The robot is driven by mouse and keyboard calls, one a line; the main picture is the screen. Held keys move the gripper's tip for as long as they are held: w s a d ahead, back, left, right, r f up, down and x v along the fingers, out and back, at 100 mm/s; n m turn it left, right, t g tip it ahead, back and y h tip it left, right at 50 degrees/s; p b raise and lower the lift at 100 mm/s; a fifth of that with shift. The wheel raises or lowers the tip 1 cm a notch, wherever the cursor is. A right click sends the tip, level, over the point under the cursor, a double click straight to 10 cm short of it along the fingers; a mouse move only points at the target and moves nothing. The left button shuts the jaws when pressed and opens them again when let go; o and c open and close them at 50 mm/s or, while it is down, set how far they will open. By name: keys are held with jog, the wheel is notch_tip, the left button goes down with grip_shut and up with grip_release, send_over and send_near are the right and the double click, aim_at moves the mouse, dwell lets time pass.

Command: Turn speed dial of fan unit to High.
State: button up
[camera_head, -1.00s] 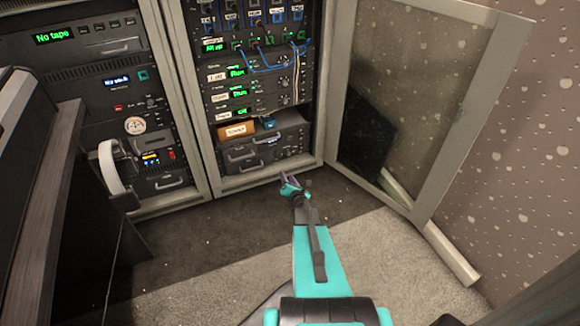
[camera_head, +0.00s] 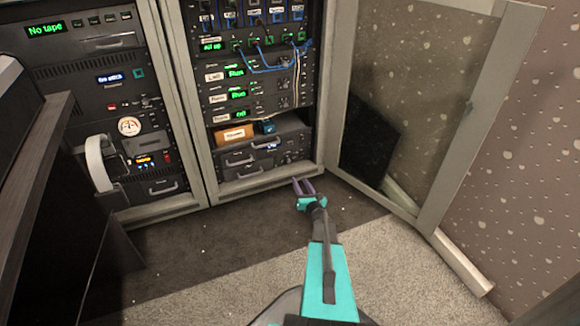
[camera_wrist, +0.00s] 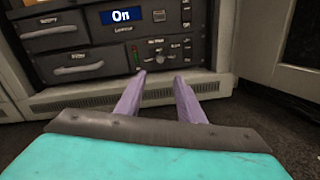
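I cannot tell for sure which panel is the fan unit. In the right rack, a dark unit (camera_head: 236,117) has several rows with green displays, labels and small knobs. Below it, a drawer unit (camera_head: 263,158) has pull handles; in the wrist view it shows a blue "On" display (camera_wrist: 120,16) and a lower panel with a small knob (camera_wrist: 160,57) near a red and green light strip. The knob's labels are too small to read. My gripper (camera_head: 304,183) is open and empty, low in front of the right rack. In the wrist view its two purple fingers (camera_wrist: 160,79) point at the lower panel, apart from it.
The rack's glazed door (camera_head: 405,110) stands open to the right. An orange-brown box (camera_head: 234,133) rests on the drawer unit. The left rack (camera_head: 90,70) has a gauge and displays. A dark desk (camera_head: 60,190) is at the left. Floor before the racks is clear.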

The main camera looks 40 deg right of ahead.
aim_at(289, 162)
jog(key=shift+w, duration=0.1)
jog(key=b+x, duration=0.4)
jog(key=x, duration=0.8)
jog(key=shift+d+f, duration=0.15)
jog(key=shift+f, duration=0.05)
jog(key=shift+w+d+r+b, duration=0.15)
jog(key=shift+w+d+b, duration=0.15)
jog(key=shift+w+b, duration=0.25)
jog(key=shift+w, duration=0.1)
jog(key=shift+c, duration=0.4)
grip_shut()
